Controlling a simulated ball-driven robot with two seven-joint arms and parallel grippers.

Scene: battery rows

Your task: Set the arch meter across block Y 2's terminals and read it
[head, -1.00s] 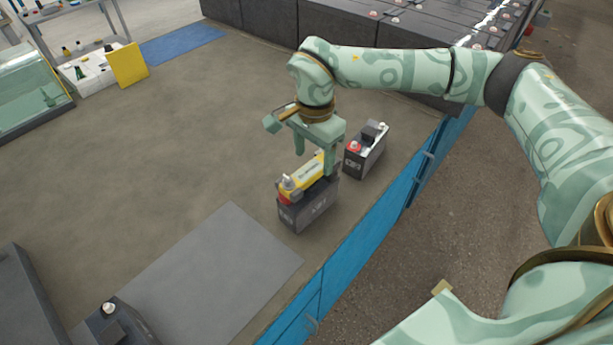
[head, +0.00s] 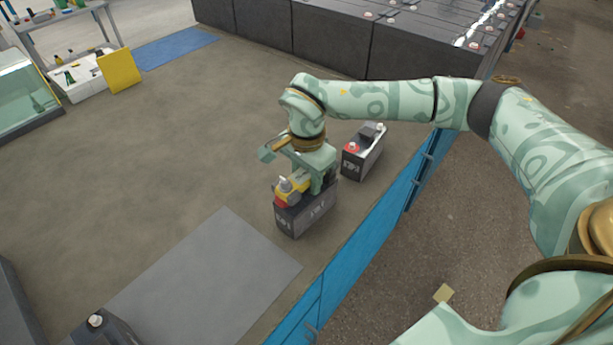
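The yellow arch meter (head: 294,187) sits on top of a dark grey block (head: 306,214), with a red part at its near end and a pale knob beside it. My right gripper (head: 318,183) is low over the meter and hides much of it. I cannot tell whether its fingers are closed on the meter. The block's label is too small to read surely. A second dark block (head: 362,157) with a red and a pale terminal stands just behind to the right. The meter's reading cannot be made out. My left gripper is not in view.
A blue rail (head: 375,225) runs along the right of the floor area. A grey mat (head: 205,275) lies at front left; a dark block (head: 103,333) is partly in view below. Large dark units (head: 335,40) stand at the back. The middle floor is clear.

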